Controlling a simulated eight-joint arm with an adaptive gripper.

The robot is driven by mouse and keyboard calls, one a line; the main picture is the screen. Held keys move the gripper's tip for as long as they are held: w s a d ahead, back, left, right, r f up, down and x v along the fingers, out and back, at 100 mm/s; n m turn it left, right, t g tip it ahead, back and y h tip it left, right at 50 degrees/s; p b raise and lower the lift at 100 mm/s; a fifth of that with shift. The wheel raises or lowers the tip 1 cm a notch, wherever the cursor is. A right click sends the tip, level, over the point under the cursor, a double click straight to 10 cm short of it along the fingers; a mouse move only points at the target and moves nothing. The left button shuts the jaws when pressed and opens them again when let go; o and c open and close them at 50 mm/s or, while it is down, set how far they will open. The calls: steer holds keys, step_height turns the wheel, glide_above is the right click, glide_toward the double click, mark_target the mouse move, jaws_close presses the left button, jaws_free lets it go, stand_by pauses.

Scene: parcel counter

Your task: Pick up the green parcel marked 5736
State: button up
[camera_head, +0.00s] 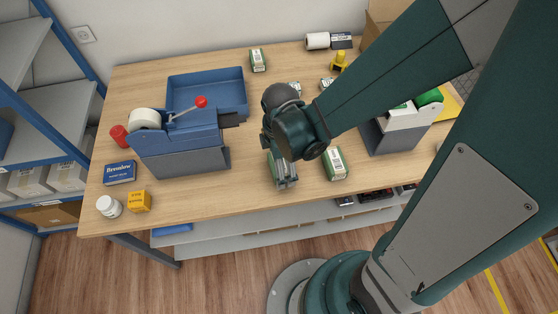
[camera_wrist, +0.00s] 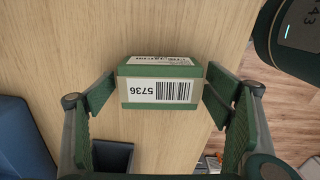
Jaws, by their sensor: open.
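The green parcel marked 5736 (camera_wrist: 160,101) is in the middle of the wrist view, its white label with barcode and number turned toward the camera. My gripper (camera_wrist: 158,94) is open, with one finger to each side of the parcel and a gap showing on both sides. In the head view my gripper (camera_head: 284,181) is low over the front middle of the table. There the gripper and wrist largely hide the parcel, and I cannot make out its number.
Another green-and-white parcel (camera_head: 334,163) lies just right of my gripper. A blue tape dispenser (camera_head: 180,145) stands to the left, with a blue tray (camera_head: 207,90) behind it. A second dispenser (camera_head: 393,132) is on the right. More small parcels (camera_head: 258,60) lie farther back.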

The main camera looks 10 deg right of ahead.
steer(key=shift+c, duration=0.7)
steer(key=c, duration=0.9)
steer(key=shift+r, duration=0.15)
steer(key=shift+r+p, duration=0.95)
steer(key=shift+r, duration=3.95)
